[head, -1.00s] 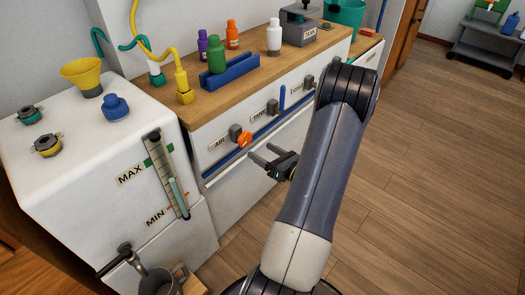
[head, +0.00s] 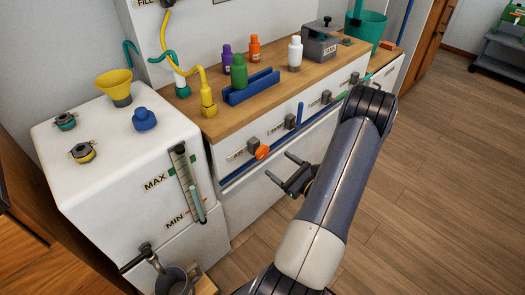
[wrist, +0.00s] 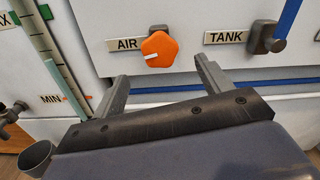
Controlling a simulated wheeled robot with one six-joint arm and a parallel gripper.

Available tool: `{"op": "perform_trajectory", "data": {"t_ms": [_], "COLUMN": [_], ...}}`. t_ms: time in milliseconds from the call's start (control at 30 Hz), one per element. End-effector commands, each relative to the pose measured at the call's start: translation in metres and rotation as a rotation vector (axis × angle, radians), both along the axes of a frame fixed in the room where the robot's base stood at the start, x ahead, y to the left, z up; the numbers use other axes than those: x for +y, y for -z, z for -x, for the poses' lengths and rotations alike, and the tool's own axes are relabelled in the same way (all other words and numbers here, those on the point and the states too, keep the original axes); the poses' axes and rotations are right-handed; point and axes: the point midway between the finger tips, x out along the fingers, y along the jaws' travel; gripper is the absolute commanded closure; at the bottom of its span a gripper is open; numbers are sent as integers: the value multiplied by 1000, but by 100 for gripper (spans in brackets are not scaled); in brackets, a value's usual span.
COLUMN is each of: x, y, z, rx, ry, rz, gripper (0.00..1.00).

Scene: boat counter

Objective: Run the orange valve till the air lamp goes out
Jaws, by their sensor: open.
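The orange valve (head: 261,152) is a lobed knob on the white counter front, by the AIR label. In the wrist view the orange valve (wrist: 159,50) has a white mark pointing left. My gripper (head: 278,164) is open and empty in front of the panel, just right of and below the valve in the head view. In the wrist view my gripper (wrist: 161,74) has its fingers spread, with the valve beyond their tips and between them in the picture. No finger appears to touch it. I cannot make out an air lamp in either view.
A TANK valve (wrist: 265,40) sits right of the orange one. A blue rail (head: 245,165) runs along the counter front. Bottles and a blue rack (head: 254,86) stand on the wooden top. A white tank unit (head: 110,160) with a gauge stands left.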

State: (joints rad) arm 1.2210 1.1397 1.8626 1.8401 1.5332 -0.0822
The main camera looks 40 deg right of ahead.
Motion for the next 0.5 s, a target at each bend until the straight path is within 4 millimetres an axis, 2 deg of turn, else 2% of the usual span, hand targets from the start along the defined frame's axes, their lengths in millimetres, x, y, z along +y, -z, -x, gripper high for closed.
{"op": "perform_trajectory", "data": {"t_ms": [300, 500], "x": [6, 7], "y": [0, 0], "z": [-56, -80], "rx": [-1, 0], "ry": [-6, -3], "rz": [0, -1], "gripper": [26, 26]}}
